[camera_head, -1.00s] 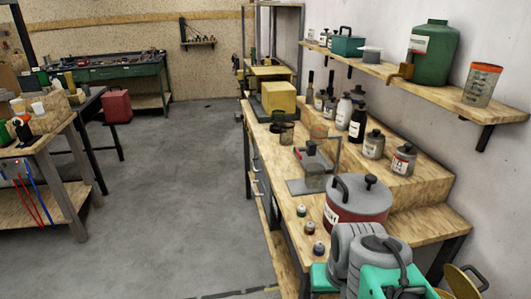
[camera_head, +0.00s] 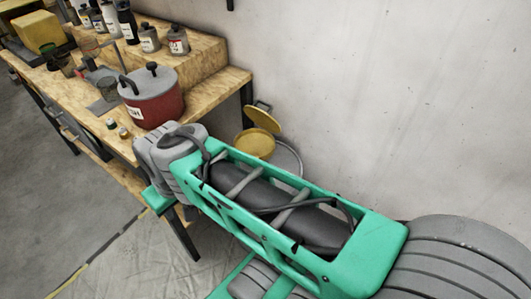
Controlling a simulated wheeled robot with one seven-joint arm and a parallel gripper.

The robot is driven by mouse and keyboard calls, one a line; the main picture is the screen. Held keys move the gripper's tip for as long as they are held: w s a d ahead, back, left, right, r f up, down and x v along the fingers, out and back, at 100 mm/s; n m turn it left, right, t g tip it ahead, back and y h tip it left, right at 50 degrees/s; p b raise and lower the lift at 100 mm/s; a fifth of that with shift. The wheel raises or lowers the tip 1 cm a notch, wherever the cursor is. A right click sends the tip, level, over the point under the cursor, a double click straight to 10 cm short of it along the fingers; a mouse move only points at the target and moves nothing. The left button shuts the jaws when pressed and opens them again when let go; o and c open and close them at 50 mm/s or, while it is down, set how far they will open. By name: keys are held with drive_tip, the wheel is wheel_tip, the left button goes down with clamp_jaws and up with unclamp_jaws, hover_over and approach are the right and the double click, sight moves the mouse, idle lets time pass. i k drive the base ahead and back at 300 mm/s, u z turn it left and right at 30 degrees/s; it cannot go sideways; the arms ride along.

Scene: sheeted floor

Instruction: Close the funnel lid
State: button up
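The yellow funnel (camera_head: 254,143) is beyond my arm, against the wall past the end of the workbench. Its round yellow lid (camera_head: 262,120) is open, raised and tilted back above the funnel's right side. A grey round rim (camera_head: 290,158) shows just to the right of and below the funnel, partly hidden by my arm. My green and grey arm crosses the lower middle and right of the view, in front of the funnel. My gripper is not in view.
The wooden workbench (camera_head: 85,92) runs along the left with a red pot (camera_head: 152,105), bottles (camera_head: 178,42) and small jars on it. The white wall (camera_head: 400,90) rises behind the funnel. Plastic sheeting (camera_head: 120,265) covers the floor at lower left.

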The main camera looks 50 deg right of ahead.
sight(263, 118)
drive_tip(key=z, duration=1.6)
drive_tip(key=i, duration=0.2)
drive_tip(key=u, duration=2.95)
drive_tip(key=k, duration=0.2)
drive_tip(key=z, duration=0.8)
drive_tip(key=i, duration=0.4)
drive_tip(key=z, duration=0.05)
